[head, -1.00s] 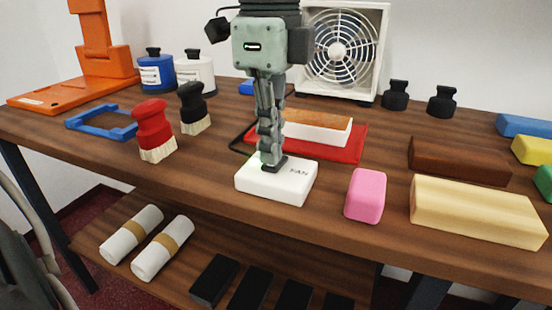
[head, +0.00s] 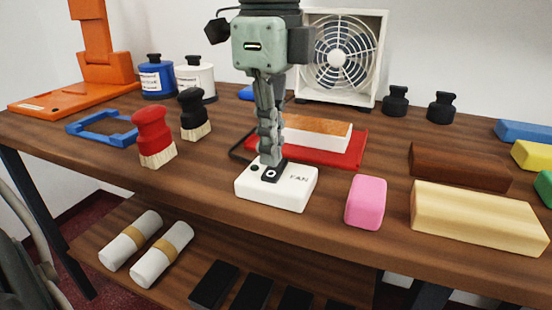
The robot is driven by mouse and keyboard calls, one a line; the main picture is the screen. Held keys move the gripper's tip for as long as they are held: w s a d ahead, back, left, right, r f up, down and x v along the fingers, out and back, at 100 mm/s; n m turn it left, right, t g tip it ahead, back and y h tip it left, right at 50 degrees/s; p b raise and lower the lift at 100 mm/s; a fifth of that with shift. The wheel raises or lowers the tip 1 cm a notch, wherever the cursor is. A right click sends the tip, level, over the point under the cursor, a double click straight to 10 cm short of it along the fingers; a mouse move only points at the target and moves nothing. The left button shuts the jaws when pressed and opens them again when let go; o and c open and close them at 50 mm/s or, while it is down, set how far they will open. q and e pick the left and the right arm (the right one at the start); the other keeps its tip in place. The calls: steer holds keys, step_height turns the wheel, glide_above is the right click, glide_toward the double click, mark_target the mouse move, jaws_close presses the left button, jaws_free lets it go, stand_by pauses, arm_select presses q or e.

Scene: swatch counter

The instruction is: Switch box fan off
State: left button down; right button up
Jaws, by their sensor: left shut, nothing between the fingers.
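The white switch box (head: 285,197) marked FAN sits near the counter's front edge. Its black rocker switch (head: 271,174) shows a white O mark on the near end, and a small dark round lamp is beside it. My left gripper (head: 270,160) is shut and empty, pointing down at the far end of the rocker; I cannot tell if it touches. The white box fan (head: 342,58) with a round grille stands at the back of the counter. My right gripper is not in view.
A red tray (head: 318,155) with a white, brown-topped block lies behind the switch box. A pink block (head: 366,202) and a cream block (head: 475,215) are to its right. Red (head: 153,132) and black (head: 193,112) brushes stand left.

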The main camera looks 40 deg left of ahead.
mark_target(271, 173)
arm_select(q)
steer(key=shift+r+p, duration=1.35)
steer(key=shift+r, duration=1.4)
